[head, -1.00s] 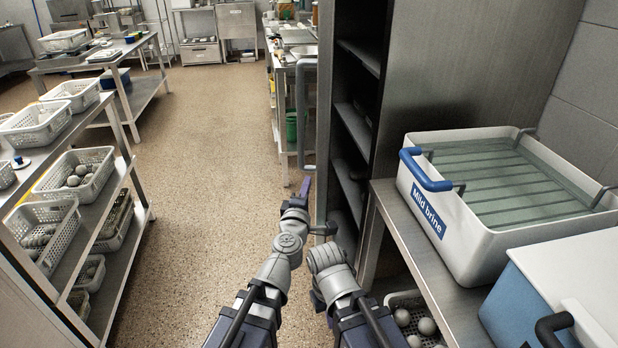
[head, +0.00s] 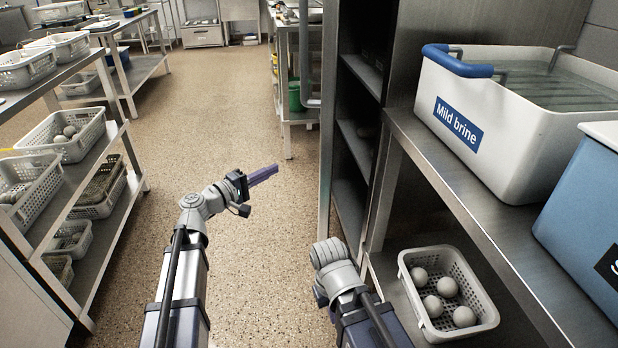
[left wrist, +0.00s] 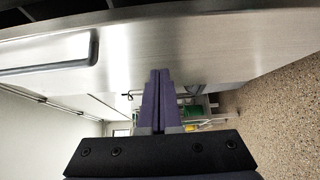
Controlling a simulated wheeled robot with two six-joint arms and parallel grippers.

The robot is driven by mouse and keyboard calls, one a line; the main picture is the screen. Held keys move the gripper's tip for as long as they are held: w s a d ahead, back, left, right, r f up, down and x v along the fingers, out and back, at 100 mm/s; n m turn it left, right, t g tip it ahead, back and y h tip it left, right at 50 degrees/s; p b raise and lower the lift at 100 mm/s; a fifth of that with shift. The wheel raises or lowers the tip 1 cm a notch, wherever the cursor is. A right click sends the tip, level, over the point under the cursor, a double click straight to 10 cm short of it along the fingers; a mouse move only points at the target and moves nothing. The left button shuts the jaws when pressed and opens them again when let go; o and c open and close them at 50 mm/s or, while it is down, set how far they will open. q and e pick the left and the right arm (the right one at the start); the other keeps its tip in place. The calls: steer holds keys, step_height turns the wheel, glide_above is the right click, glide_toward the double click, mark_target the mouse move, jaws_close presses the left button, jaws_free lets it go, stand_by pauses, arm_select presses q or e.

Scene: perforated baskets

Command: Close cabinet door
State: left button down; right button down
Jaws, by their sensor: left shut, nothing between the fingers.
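The tall steel cabinet (head: 404,95) stands right of centre in the head view with its dark shelves showing. Its door (head: 325,165) stands open, seen almost edge-on, with a bar handle (head: 312,70) on its left face. The left wrist view shows the broad door panel (left wrist: 215,40) and its handle (left wrist: 50,55) at upper left. My left gripper (head: 275,170) is shut and empty, left of the door and pointing right towards it; its closed fingers also show in the left wrist view (left wrist: 160,75). My right arm's wrist is low beside the cabinet, but its fingers are hidden.
A steel counter (head: 470,195) on the right carries a white "Mild brine" tub (head: 500,130) and a blue box (head: 585,215). A basket (head: 485,315) of round items sits below. A rack (head: 75,195) with perforated baskets stands left. The floor between is clear.

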arm_select(q)
steer(key=w+d, duration=0.6)
steer(key=d, duration=0.4)
steer(key=shift+d+f+g, duration=0.3)
steer(key=shift+d, duration=0.1)
arm_select(e)
steer(key=shift+f, duration=0.3)
arm_select(q)
steer(key=shift+w+d, duration=0.1)
